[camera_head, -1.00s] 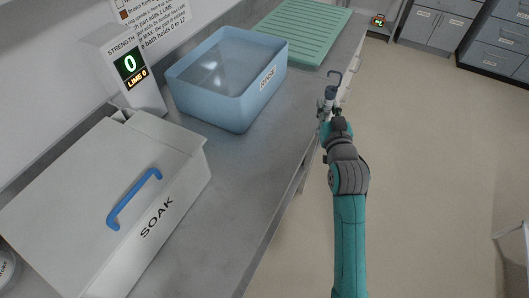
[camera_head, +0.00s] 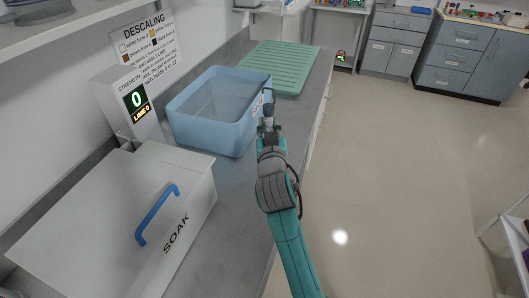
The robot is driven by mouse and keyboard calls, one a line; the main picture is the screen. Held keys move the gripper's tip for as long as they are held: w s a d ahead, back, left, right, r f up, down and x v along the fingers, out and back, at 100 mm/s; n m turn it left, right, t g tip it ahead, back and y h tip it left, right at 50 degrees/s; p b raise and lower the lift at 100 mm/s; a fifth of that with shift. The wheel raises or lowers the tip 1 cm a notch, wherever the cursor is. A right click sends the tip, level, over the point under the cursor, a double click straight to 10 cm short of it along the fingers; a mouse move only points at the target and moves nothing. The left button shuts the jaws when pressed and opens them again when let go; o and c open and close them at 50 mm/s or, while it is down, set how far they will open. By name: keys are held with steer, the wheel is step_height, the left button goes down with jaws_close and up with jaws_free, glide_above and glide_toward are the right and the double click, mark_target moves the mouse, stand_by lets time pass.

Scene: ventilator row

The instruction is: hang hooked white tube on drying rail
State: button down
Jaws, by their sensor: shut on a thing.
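My gripper (camera_head: 268,127) is at the far end of my teal arm, near the right end of the blue rinse tub. It is shut on a small pale grey-blue piece (camera_head: 268,109) that stands up from the jaws, with a thin dark hook at its top. This looks like the hooked tube, but it is small and partly hidden by the jaws. The hook shows against the tub's right edge; I cannot tell whether it touches. I cannot make out a drying rail in this view.
The blue tub (camera_head: 204,134) stands on the grey counter, with a green ridged mat (camera_head: 290,58) behind it. A closed white SOAK box (camera_head: 85,205) with a blue handle stands at front left, beside a strength display (camera_head: 137,101). Open floor (camera_head: 400,160) lies to the right.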

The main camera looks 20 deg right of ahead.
steer(key=shift+f, duration=3.1)
steer(key=shift+f, duration=0.1)
steer(key=c, duration=0.9)
jaws_free()
steer(key=shift+c, duration=0.2)
steer(key=v, duration=1.2)
steer(key=shift+s, duration=0.1)
